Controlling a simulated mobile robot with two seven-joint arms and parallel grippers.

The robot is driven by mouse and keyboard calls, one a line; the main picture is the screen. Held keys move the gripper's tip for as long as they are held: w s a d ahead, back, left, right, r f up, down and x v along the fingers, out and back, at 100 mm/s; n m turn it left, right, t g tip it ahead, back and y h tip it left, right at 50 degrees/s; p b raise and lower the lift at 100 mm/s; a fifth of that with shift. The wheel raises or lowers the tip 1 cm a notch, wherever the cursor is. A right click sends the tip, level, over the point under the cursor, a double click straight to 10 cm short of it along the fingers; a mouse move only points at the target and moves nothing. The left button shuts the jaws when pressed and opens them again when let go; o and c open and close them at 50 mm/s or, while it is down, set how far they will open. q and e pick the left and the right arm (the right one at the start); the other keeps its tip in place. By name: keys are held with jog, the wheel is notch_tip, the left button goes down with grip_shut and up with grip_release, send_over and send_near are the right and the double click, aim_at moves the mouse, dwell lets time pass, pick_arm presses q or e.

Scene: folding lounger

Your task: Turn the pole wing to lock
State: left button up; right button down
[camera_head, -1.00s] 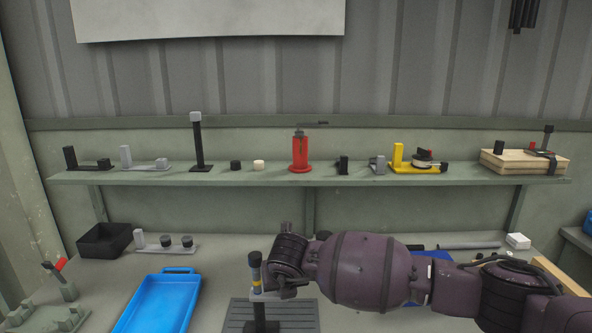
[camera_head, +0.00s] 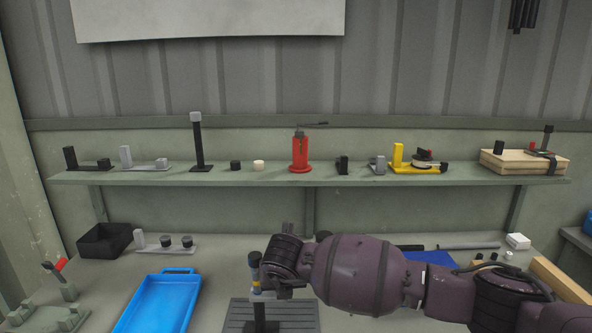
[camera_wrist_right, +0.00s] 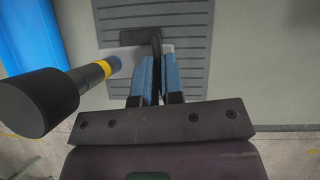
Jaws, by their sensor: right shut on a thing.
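The dark pole (camera_head: 255,271) with a yellow band stands upright on the ribbed dark mat. In the right wrist view the pole (camera_wrist_right: 81,80) is at the left, its wide black top toward the camera. A light grey wing (camera_wrist_right: 121,56) reaches from the pole to the right, beneath the fingers. My right gripper (camera_wrist_right: 157,78) is shut on a narrow black upright part (camera_wrist_right: 156,46) at the wing, beside the pole. In the head view my right gripper (camera_head: 281,291) is right of the pole and mostly hidden by its own wrist. My left gripper is not in view.
The ribbed mat (camera_head: 300,318) lies under the pole. A blue tray (camera_head: 158,306) is to its left, with a black bin (camera_head: 104,240) behind. A red jack (camera_head: 300,154) and several fixtures stand on the shelf (camera_head: 330,180). My right arm covers the bench right of the pole.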

jog(key=c, duration=1.4)
grip_release()
jog(key=shift+f, duration=0.1)
jog(key=shift+r+p, duration=1.45)
jog(key=shift+r, duration=1.65)
